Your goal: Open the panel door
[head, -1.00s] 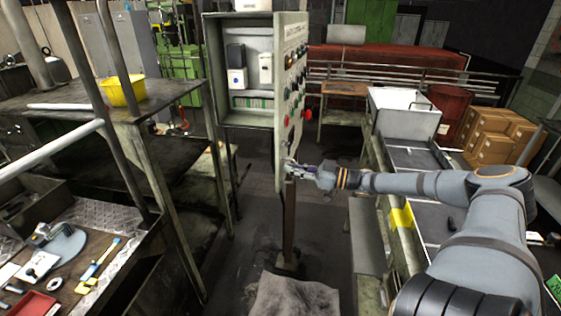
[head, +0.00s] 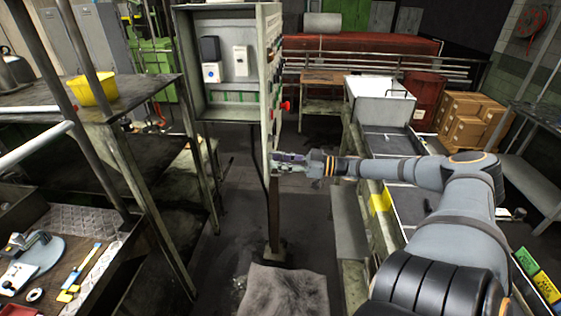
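The panel door (head: 271,100) of the grey control cabinet stands open on the cabinet's right side. I see it nearly edge-on, with its outer face of buttons and a red knob turned to the right. The cabinet's inside shows switches and a green terminal strip. My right gripper (head: 284,160) is at the lower near corner of the door, by its edge. Its fingers are small and dark here, and I cannot tell whether they grip the door or only touch it. My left gripper is not in view.
A workbench with a yellow bucket (head: 92,89) stands to the left. A conveyor line with a white bin (head: 380,103) runs along the right, near my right arm. Cardboard boxes (head: 470,120) are beyond it. A grey cloth (head: 283,292) lies on the floor below the cabinet post.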

